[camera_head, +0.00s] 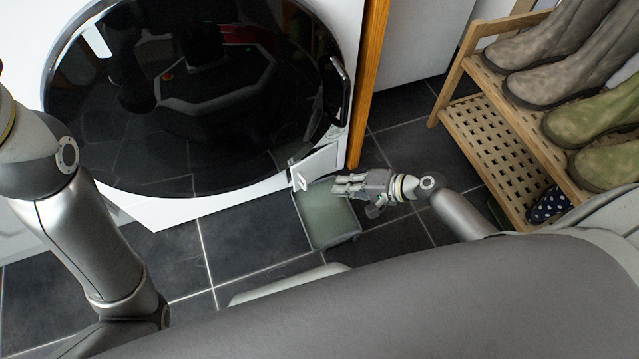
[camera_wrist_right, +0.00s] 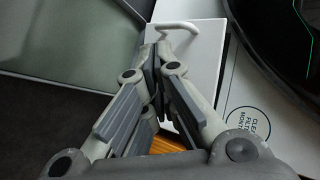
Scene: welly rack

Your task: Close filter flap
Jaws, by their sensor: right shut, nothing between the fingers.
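The white filter flap (camera_head: 317,165) stands open at the lower right corner of the white washing machine (camera_head: 180,207), jutting out from its front. A small handle shows at its outer edge. In the right wrist view the flap (camera_wrist_right: 195,62) is just beyond my fingers, with its bent handle at the top. My right gripper (camera_head: 340,186) is shut and empty, low beside the flap on its right. It also shows in the right wrist view (camera_wrist_right: 157,55); I cannot tell whether the fingertips touch the flap. My left arm is at the left, its gripper out of frame.
A grey-green tray (camera_head: 328,218) lies on the dark tiled floor below the flap and gripper. A wooden post (camera_head: 368,80) stands right of the machine. A wooden rack (camera_head: 500,150) with several boots is at the right. Floor at lower left is clear.

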